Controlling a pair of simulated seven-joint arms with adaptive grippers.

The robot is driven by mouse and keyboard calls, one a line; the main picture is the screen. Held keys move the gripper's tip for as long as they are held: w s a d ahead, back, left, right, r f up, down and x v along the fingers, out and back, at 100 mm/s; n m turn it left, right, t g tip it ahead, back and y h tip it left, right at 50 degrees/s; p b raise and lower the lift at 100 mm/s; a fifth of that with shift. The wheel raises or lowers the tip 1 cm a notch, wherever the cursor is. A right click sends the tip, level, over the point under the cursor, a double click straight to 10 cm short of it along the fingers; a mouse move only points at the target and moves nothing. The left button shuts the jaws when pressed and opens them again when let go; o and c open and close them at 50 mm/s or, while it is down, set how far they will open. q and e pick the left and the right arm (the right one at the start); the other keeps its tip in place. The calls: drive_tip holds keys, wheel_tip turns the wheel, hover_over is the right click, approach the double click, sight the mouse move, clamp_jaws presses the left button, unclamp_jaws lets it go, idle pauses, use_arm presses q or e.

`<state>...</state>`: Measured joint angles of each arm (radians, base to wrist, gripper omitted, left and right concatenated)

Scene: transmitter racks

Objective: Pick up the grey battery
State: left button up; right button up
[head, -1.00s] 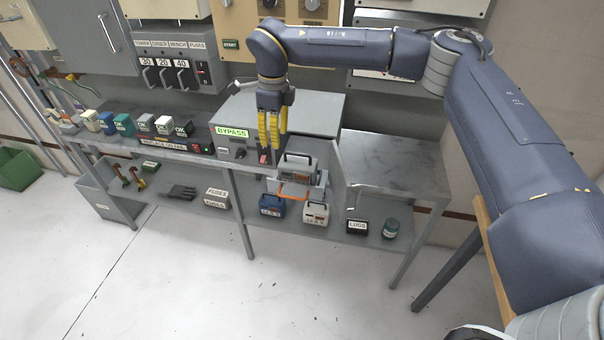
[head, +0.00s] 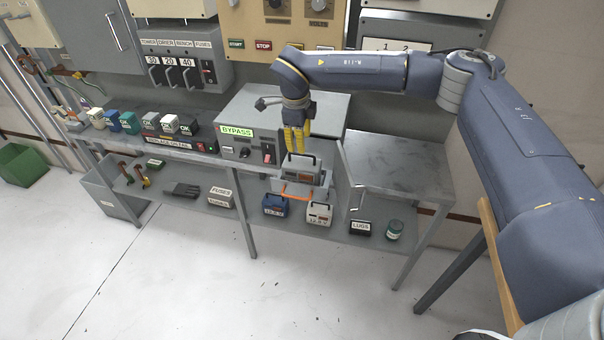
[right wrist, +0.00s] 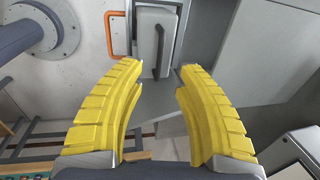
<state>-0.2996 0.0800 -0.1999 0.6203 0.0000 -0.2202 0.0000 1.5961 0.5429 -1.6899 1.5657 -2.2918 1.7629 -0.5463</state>
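The grey battery (head: 302,165) has a handle on top and sits in a grey holder with an orange bar (head: 298,190), by the shelf below the bench. My right gripper (head: 297,150) points down just above the battery, with yellow fingers close to its top. In the right wrist view, the battery (right wrist: 154,38) with its dark handle lies beyond the fingertips. The fingers of the right gripper (right wrist: 160,68) are spread apart with nothing between them. My left gripper is not in view.
A blue battery (head: 275,206) and a white battery (head: 319,214) stand on the lower shelf. The BYPASS box (head: 243,148) is left of my gripper. An open grey door (head: 350,175) stands to the right. A LUGS box (head: 360,228) and green jar (head: 395,229) are further right.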

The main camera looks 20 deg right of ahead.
sight(302, 170)
drive_tip(key=shift+w+d+f, duration=0.15)
drive_tip(key=shift+w+f, duration=0.05)
drive_tip(key=shift+f, duration=0.95)
drive_tip(key=shift+w+d+f, duration=0.1)
drive_tip(key=shift+w+f, duration=0.05)
drive_tip(key=shift+f, duration=1)
drive_tip(key=shift+w+d+f, duration=0.15)
drive_tip(key=shift+w+f, duration=0.05)
drive_tip(key=shift+f, duration=0.95)
clamp_jaws()
drive_tip(key=shift+r, duration=0.15)
